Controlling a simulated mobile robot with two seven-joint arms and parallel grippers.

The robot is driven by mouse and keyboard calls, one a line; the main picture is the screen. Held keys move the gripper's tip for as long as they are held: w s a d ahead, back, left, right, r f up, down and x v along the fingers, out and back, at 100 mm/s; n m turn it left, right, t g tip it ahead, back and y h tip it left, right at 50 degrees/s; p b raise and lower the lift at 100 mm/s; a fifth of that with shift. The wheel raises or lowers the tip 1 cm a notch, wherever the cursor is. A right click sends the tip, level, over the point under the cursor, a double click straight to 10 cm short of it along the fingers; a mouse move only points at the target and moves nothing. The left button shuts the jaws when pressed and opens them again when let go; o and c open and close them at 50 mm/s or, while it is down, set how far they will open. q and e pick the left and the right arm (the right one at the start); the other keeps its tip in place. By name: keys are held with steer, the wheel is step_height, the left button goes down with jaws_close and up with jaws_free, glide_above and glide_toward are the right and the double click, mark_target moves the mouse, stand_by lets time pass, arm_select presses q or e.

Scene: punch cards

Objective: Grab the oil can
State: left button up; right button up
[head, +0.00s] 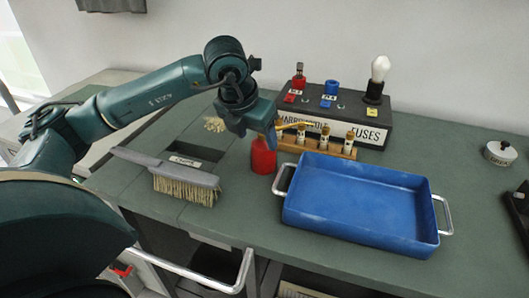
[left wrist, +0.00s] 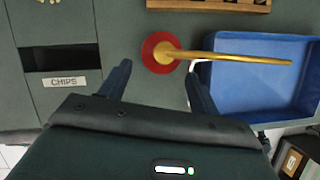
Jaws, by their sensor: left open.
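The oil can (head: 263,157) is red with a long, thin golden spout and stands on the green bench, left of the blue tray. In the left wrist view the oil can (left wrist: 150,58) shows from above, its spout pointing right over the tray. My left gripper (head: 263,132) is at the can's top in the head view and partly hides it. In the left wrist view my left gripper (left wrist: 157,75) is open, with the can ahead between the two finger lines. I cannot tell whether the fingers touch it. My right gripper is not in view.
The blue tray (head: 428,215) with metal handles stands close to the can's right. A wooden rack (head: 320,147) with small bottles and a fuse box (head: 355,125) with a bulb stand behind. A brush (head: 183,188) lies left, by the chips slot. A white lidded pot (head: 500,153) stands far right.

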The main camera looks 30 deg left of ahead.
mark_target(260, 141)
arm_select(q)
steer(key=x, duration=0.6)
steer(key=shift+w+f+p, duration=0.1)
steer(key=shift+w+p, duration=0.25)
steer(key=c, duration=0.9)
